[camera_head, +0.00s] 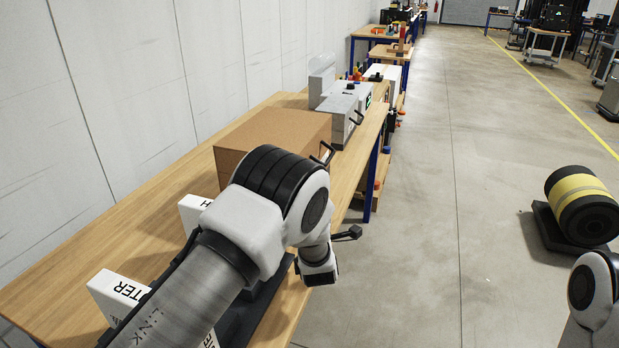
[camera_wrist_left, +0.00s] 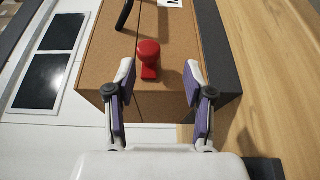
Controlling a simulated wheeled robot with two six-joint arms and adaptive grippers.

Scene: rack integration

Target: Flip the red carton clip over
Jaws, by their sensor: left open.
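The red carton clip (camera_wrist_left: 148,58) shows in the left wrist view as a small rounded red piece on the brown cardboard carton (camera_wrist_left: 110,50), near the carton's edge. The carton also stands on the bench in the head view (camera_head: 275,132), where I cannot make out the clip. My left gripper (camera_wrist_left: 160,70) is open, with one finger on each side of the clip in the picture. The clip appears beyond the fingertips and apart from them, nearer the left finger. My left arm hides part of the carton in the head view. My right gripper is out of view.
The wooden bench (camera_head: 130,220) runs along the wall. White labelled boxes (camera_head: 112,290) stand beside my left arm. Grey equipment (camera_head: 343,105) stands behind the carton. A black handle (camera_wrist_left: 125,15) lies beyond the clip. The floor right of the bench is mostly clear.

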